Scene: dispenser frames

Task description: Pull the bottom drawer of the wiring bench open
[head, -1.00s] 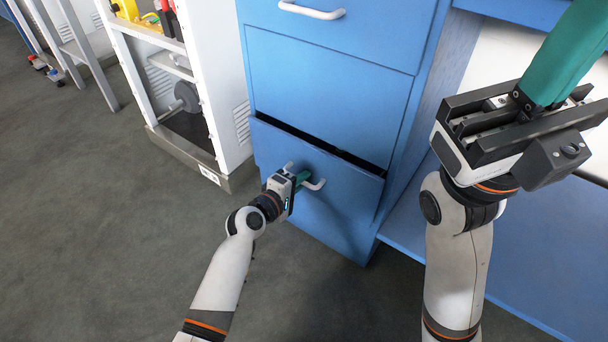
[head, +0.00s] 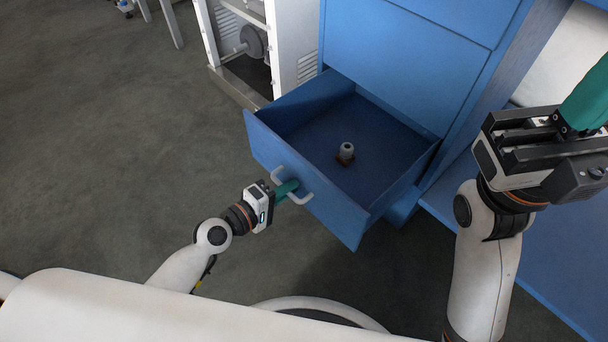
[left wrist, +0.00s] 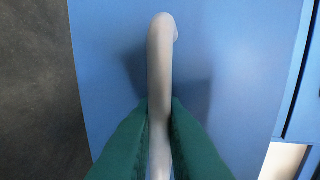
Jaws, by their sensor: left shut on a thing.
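The bottom drawer (head: 335,218) of the blue wiring bench (head: 400,60) stands well out from the cabinet, its inside visible from above. Its pale bar handle (head: 305,182) is on the front face. My left gripper (head: 290,188) is shut on this handle, its green fingers on either side of the bar. In the left wrist view the handle (left wrist: 160,60) runs upright between the two green fingers (left wrist: 158,120). My right gripper (head: 580,115) is at the right, away from the drawer; its fingertips are cut off by the picture edge.
A small grey fitting with a brown base (head: 346,153) stands in the drawer. A white-framed rack (head: 290,50) with a grey round weight is left of the bench. The dark floor (head: 130,150) left of the drawer is clear. A blue low shelf (head: 540,240) lies at the right.

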